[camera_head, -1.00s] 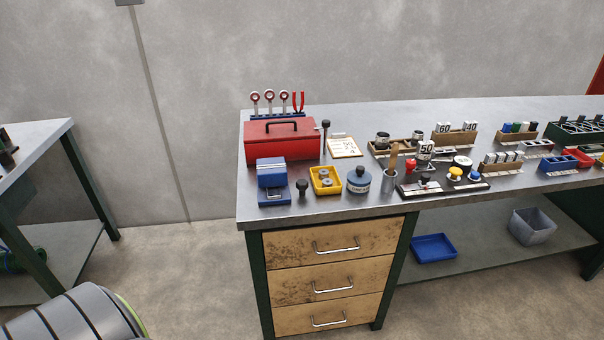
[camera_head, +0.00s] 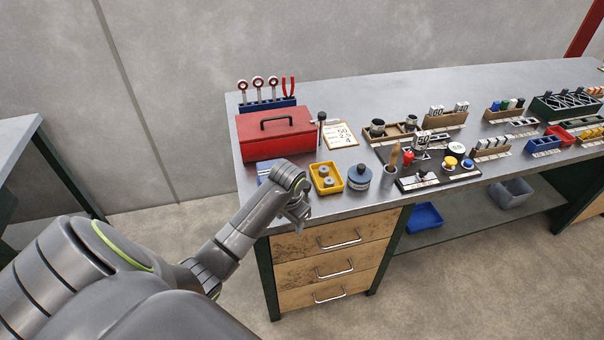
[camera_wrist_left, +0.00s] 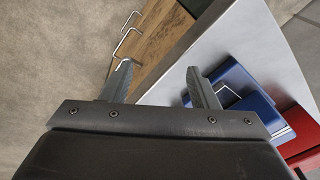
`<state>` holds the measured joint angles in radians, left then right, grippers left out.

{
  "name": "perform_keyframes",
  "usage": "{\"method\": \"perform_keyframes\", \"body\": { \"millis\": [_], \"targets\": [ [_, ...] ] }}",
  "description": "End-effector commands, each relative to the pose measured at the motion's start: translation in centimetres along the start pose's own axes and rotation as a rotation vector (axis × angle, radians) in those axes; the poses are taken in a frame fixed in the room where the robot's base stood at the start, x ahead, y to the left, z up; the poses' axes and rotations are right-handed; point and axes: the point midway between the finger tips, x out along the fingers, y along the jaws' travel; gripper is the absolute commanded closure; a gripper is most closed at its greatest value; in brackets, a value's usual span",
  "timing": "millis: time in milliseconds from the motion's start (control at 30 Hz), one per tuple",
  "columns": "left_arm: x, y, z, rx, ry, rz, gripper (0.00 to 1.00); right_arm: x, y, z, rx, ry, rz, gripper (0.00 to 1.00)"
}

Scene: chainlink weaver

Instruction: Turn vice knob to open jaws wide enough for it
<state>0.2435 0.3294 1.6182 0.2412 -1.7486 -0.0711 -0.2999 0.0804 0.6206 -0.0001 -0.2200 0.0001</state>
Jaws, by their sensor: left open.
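My left gripper (camera_head: 297,208) is at the front left edge of the bench, in front of a blue block-like thing (camera_head: 263,168) that it partly covers. In the left wrist view my left gripper (camera_wrist_left: 160,84) is open, with nothing between its fingers. The blue thing (camera_wrist_left: 240,82) there has a bent metal bar on it and lies beyond the right finger, apart from it as far as I can see. I cannot tell whether it is the vice. A dark board (camera_head: 455,178) with red, yellow and blue knobs lies farther right. My right gripper is not in view.
A red toolbox (camera_head: 276,132) stands behind the blue thing. Drawers (camera_head: 318,238) with protruding handles are below the front edge.

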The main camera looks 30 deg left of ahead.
Motion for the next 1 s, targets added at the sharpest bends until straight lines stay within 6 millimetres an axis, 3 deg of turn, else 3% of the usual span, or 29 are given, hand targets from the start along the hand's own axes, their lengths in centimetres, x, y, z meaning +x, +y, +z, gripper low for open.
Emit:
{"method": "perform_keyframes", "body": {
  "millis": [233,400,600,767,1000],
  "targets": [
    [-4.5,-2.4,-5.8,0.009,-0.033,0.008,0.46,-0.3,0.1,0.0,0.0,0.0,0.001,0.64],
    [-9.8,-4.5,-10.4,0.01,-0.065,0.027,0.46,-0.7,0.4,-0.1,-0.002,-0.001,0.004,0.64],
    [-14.7,-6.0,-13.4,0.005,-0.09,0.055,0.46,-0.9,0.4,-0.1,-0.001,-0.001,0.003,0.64],
    [-15.7,-6.3,-14.0,0.005,-0.098,0.064,0.46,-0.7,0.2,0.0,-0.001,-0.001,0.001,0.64],
    [-13.7,-6.1,-13.8,0.005,-0.098,0.064,0.46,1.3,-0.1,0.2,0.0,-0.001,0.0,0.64]
  ]
}}
